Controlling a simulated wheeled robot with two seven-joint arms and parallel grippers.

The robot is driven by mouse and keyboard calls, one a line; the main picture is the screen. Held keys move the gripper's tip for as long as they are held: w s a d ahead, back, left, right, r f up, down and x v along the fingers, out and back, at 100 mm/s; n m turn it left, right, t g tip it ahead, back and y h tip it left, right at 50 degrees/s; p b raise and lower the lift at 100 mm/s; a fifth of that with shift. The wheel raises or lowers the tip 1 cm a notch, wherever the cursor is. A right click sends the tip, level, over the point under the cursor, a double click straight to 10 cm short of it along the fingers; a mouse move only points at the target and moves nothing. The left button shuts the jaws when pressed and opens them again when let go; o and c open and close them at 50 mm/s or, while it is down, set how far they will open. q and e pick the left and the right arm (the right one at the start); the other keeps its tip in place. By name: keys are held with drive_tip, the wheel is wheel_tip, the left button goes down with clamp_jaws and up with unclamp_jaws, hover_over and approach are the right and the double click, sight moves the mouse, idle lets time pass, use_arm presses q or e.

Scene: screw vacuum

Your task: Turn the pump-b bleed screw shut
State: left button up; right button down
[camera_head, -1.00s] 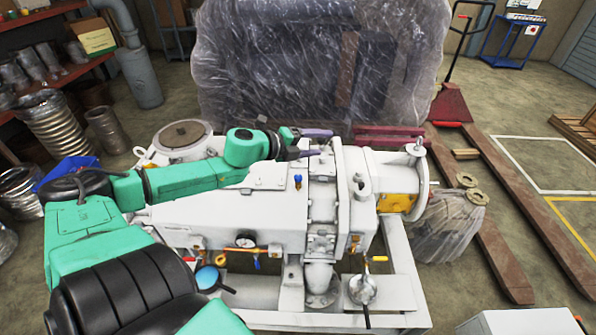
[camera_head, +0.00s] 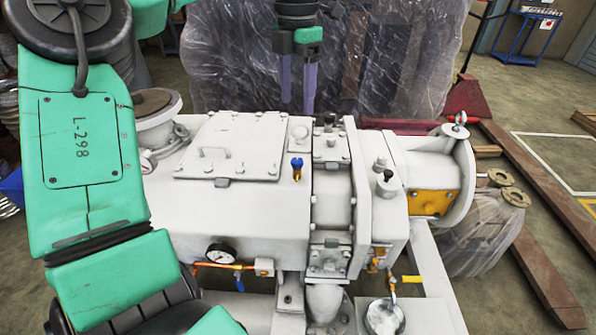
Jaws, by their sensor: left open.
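The white pump (camera_head: 250,215) lies on its frame across the middle of the view. A small blue-topped brass fitting (camera_head: 296,168) stands upright on its top. A black-topped fitting (camera_head: 330,122) on the upper block and a black-knobbed fitting (camera_head: 387,180) on the right end also show. I cannot tell which of these is the bleed screw; no pump-b label is readable. My left gripper (camera_head: 298,106) points down with its two purple fingers apart and empty. It shows above the pump's far edge in the picture, apart from the fittings. My right gripper is not in view.
A plastic-wrapped machine (camera_head: 400,65) stands behind the pump. A pressure gauge (camera_head: 220,254) and a yellow-handled valve (camera_head: 410,279) are on the near side. My left arm covers the left of the view. Floor is open at the right, past the wooden beams (camera_head: 530,240).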

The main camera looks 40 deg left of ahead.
sight(297, 161)
use_arm(q)
wheel_tip(297, 161, down, 15)
drive_tip(key=shift+d+r, duration=0.1)
drive_tip(key=shift+r, duration=0.1)
clamp_jaws()
